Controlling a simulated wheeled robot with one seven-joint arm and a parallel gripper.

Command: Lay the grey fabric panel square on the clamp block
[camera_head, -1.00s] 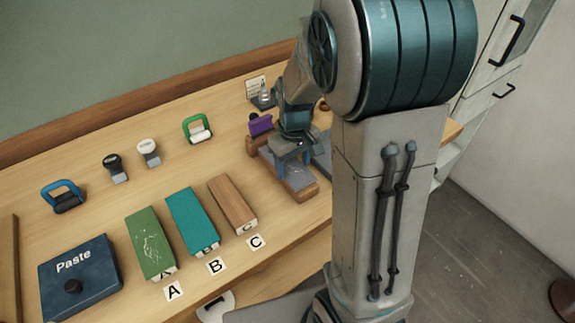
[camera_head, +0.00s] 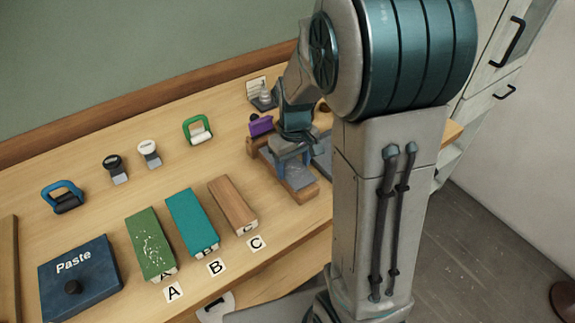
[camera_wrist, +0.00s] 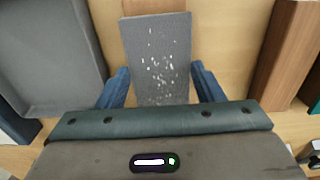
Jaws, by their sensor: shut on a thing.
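The grey fabric panel (camera_wrist: 160,48) is a flat dark grey rectangle with white specks in the wrist view. My gripper (camera_wrist: 162,86) has a blue finger at each side of the panel and is shut on it. Beyond the panel's far end shows a wooden end of what looks like the clamp block (camera_wrist: 152,6). In the head view my gripper (camera_head: 290,155) is over that block (camera_head: 305,194), with the grey panel (camera_head: 297,176) lengthwise along it. I cannot tell whether the panel touches the block; the arm hides part of it.
A grey tray (camera_wrist: 45,55) lies close beside the block. A purple piece (camera_head: 261,126) stands behind it. Blocks A (camera_head: 150,243), B (camera_head: 192,222) and C (camera_head: 233,204) lie to the left, with a blue Paste box (camera_head: 95,262) further left.

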